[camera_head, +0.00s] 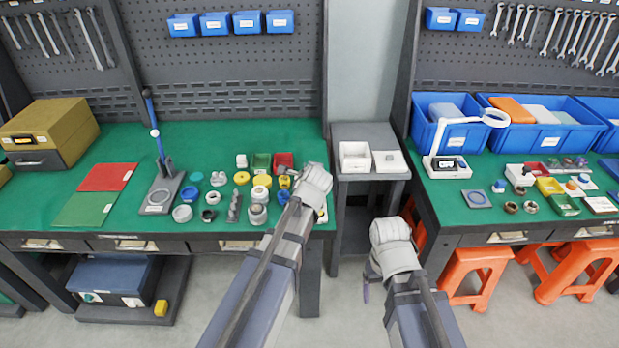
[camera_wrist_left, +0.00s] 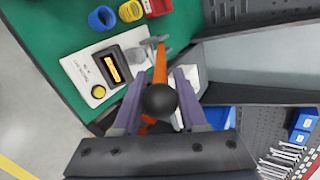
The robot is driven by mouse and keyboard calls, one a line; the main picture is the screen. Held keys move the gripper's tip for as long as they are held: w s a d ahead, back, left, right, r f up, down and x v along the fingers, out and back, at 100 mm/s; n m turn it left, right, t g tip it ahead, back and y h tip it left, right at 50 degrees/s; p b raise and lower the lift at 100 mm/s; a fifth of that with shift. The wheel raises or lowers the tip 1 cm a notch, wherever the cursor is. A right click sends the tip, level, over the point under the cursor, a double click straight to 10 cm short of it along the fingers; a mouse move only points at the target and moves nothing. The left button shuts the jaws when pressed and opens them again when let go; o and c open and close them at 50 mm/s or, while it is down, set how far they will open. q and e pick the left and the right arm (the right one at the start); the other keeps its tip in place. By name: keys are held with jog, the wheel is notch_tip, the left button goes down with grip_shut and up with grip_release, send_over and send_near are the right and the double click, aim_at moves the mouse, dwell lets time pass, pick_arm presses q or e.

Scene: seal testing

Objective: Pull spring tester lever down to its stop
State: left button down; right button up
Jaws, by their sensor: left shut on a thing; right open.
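In the left wrist view, the spring tester (camera_wrist_left: 80,70) has a white base with a lit amber display and a yellow button. Its orange lever (camera_wrist_left: 160,62) runs from a grey bracket toward the camera and ends in a black ball knob (camera_wrist_left: 160,101). My left gripper (camera_wrist_left: 161,80) is shut on the lever at its knob, with one purple finger on each side. In the head view, my left wrist (camera_head: 315,182) covers most of the tester at the bench's right end. My right gripper (camera_head: 371,282) is open and empty, low in front of the small grey stand, its fingers partly hidden.
Rings, cups and small bins crowd the green bench (camera_head: 110,220) left of my left arm. A blue-handled lever device (camera_head: 160,185) stands farther left. A grey stand with white trays (camera_head: 355,158) fills the gap between benches. Orange stools (camera_head: 480,265) stand at right.

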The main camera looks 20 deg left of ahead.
pick_arm(q)
jog(key=s+f+b, duration=0.3)
jog(key=f+b, duration=0.2)
jog(key=f, duration=0.1)
jog(key=shift+d+b, duration=0.4)
jog(key=shift+d, duration=0.05)
jog(key=shift+f, duration=0.1)
jog(key=c, duration=0.6)
grip_release()
jog(key=shift+o, duration=0.8)
jog(key=shift+w+f, duration=0.1)
jog(key=shift+r, duration=0.2)
